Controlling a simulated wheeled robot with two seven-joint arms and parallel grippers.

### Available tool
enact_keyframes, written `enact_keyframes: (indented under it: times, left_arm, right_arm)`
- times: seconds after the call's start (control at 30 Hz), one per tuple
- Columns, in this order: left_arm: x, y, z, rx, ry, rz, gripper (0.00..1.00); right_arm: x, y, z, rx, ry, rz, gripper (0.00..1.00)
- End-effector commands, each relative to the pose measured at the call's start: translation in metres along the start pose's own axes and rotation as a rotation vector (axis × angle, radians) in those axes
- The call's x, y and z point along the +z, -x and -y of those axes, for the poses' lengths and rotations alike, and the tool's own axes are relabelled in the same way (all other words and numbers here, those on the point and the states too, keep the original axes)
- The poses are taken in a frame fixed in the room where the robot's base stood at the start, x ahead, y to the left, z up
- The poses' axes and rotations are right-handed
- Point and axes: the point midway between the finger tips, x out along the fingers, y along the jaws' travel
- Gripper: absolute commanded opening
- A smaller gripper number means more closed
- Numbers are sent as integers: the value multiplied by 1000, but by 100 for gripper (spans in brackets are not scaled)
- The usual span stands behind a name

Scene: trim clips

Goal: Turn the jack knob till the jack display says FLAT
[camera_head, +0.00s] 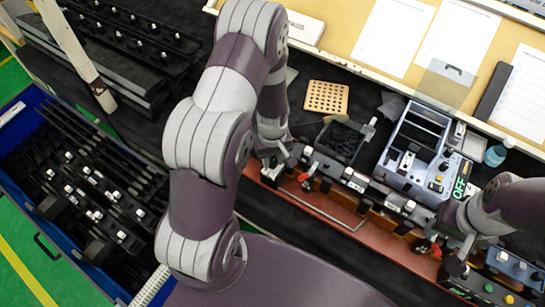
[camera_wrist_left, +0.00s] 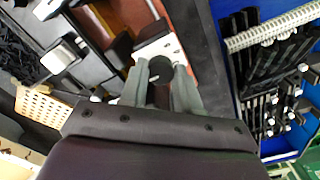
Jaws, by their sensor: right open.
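The jack knob (camera_wrist_left: 160,71) is black and round in the left wrist view, with a small pale mark on its face. It sits between the two grey fingers of my left gripper (camera_wrist_left: 162,80), which appear closed on its sides. In the head view my left gripper (camera_head: 274,163) is at the left end of the rail, and the knob is hidden there. A white block (camera_wrist_left: 155,38) is just beyond the knob. I cannot read a jack display in either view. My right gripper (camera_head: 447,262) is open at the right part of the rail.
A black bin (camera_head: 341,139) and a perforated tan block (camera_head: 326,97) stand behind the rail (camera_head: 315,204). A blue crate (camera_head: 27,97) of dark strips is at left. Red-handled clamps sit along the rail.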

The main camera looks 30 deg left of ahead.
Motion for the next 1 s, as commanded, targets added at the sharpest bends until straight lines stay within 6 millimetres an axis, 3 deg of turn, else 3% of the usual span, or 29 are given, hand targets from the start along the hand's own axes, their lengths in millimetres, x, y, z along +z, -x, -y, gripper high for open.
enact_keyframes:
  times: [0.37,1.0]
  left_arm:
    - [0,1,0,0,90,1,1]
    - [0,2,-1,2,660,-1,1]
  right_arm:
    - [0,-2,0,0,0,0,43]
    - [1,-10,0,0,0,0,43]
